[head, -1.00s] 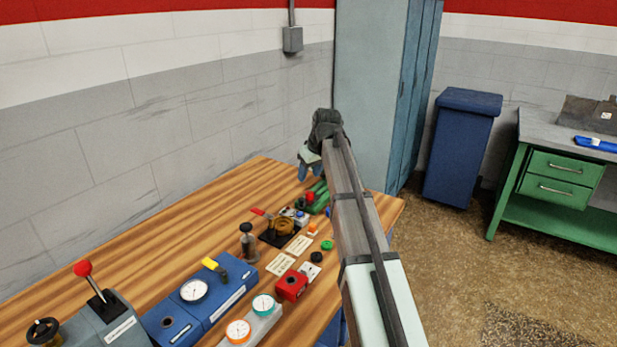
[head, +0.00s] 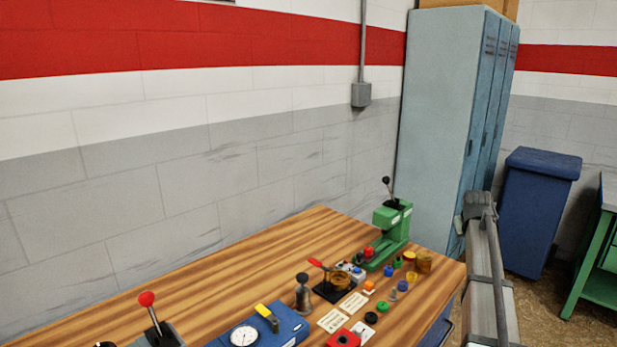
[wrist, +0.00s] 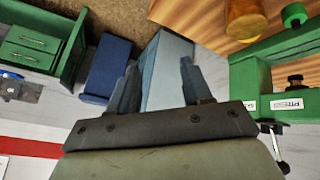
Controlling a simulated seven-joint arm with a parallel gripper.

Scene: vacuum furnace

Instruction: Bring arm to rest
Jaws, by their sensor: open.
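My gripper (wrist: 160,64) shows in the wrist view with its two fingers apart and nothing between them. My arm stands at the right of the head view, over the right end of the wooden bench (head: 250,262); the fingers cannot be made out there. The green press (head: 388,240) stands upright on the bench, left of my arm in the head view and apart from it. It also shows at the right of the wrist view (wrist: 280,72), to the right of my fingers.
Small coloured parts, a bell-shaped metal piece (head: 303,297) and a blue gauge box (head: 262,328) crowd the bench front. A grey-blue locker (head: 438,110), a blue bin (head: 540,205) and a green desk (head: 597,262) stand beyond. The bench's back strip is clear.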

